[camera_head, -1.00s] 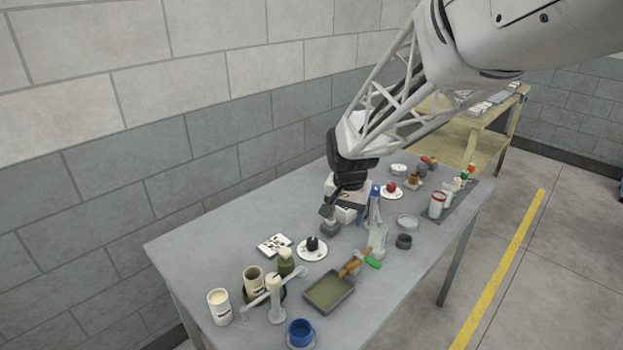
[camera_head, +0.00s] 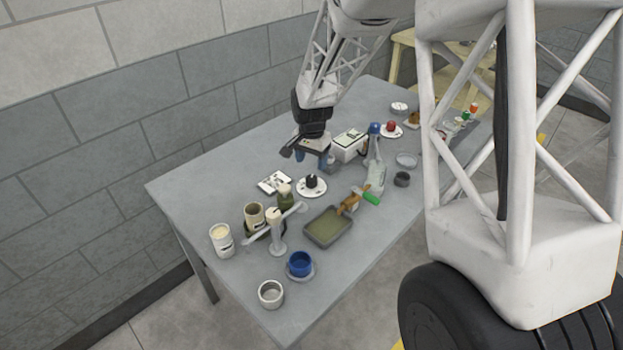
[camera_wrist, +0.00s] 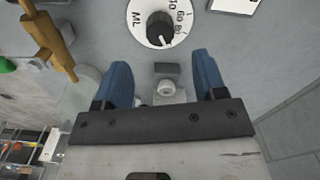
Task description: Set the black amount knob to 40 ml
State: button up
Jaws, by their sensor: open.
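The black amount knob (camera_head: 311,180) sits upright on a round white dial plate (camera_head: 311,191) on the grey table. In the wrist view the black knob (camera_wrist: 160,27) shows near the top, on the white dial (camera_wrist: 141,32) with "ML" and several numbers printed round it. The exact setting of the knob is hard to read.
A card (camera_head: 274,181) lies left of the dial. A white box (camera_head: 350,144) stands right of my gripper. A clear bottle (camera_head: 376,170), a tray (camera_head: 328,227), a brush (camera_head: 351,201) and several cups stand nearby. The left back of the table is clear.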

aim_at(311, 178)
jog(key=shift+f, duration=0.1)
dwell(0.3)
jog(key=shift+f, duration=3.8)
jog(key=c, duration=0.9)
